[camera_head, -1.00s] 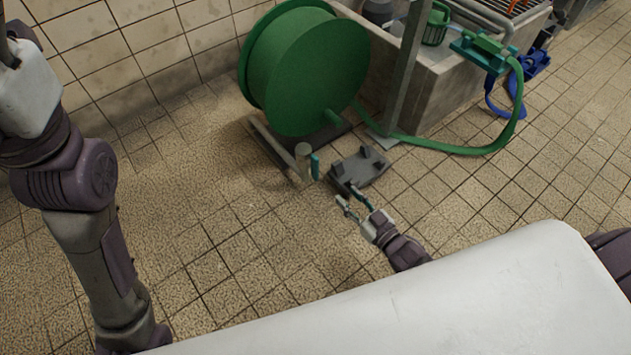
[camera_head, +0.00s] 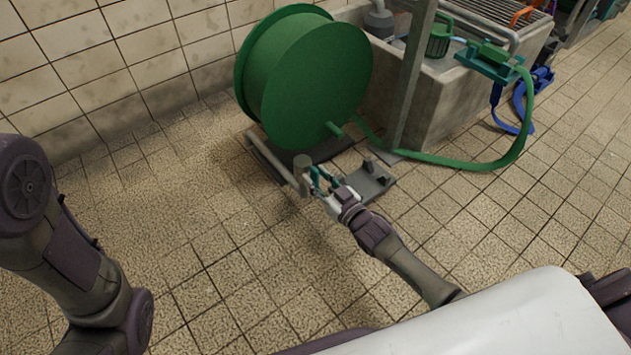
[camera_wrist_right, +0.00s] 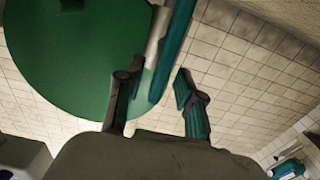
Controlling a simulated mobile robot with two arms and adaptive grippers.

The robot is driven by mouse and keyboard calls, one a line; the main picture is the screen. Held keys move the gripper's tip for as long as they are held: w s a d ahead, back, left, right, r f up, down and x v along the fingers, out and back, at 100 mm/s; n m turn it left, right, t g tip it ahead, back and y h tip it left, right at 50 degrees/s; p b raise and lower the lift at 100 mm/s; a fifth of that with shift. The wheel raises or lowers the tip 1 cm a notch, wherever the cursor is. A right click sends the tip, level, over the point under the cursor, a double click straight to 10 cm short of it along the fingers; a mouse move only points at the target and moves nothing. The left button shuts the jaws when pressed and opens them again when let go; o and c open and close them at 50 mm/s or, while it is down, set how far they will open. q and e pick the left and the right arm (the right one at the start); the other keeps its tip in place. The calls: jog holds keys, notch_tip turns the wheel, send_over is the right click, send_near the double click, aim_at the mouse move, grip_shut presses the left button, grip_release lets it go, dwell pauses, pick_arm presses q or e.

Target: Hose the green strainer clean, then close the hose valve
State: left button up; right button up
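My right gripper (camera_head: 322,184) is at the teal lever (camera_head: 314,178) of the hose valve, whose short grey post (camera_head: 302,168) stands before the green hose reel (camera_head: 305,85). In the right wrist view the fingers (camera_wrist_right: 157,78) are apart, and the teal lever (camera_wrist_right: 177,45) reaches down between them; contact cannot be told. The green strainer (camera_head: 439,38) stands upright in the stone sink (camera_head: 455,95). A green-teal hose head (camera_head: 490,60) rests at the sink's front rim, with the green hose (camera_head: 460,163) looping from it to the reel. My left gripper is out of view.
A grey floor plate with raised blocks (camera_head: 372,183) lies beside my right gripper. A grey upright post (camera_head: 410,85) stands between reel and sink. A blue hose fitting (camera_head: 540,78) is farther right.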

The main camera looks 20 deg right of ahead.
jog(key=shift+w+a, duration=0.15)
jog(key=shift+w, duration=0.25)
jog(key=shift+c, duration=0.3)
grip_shut()
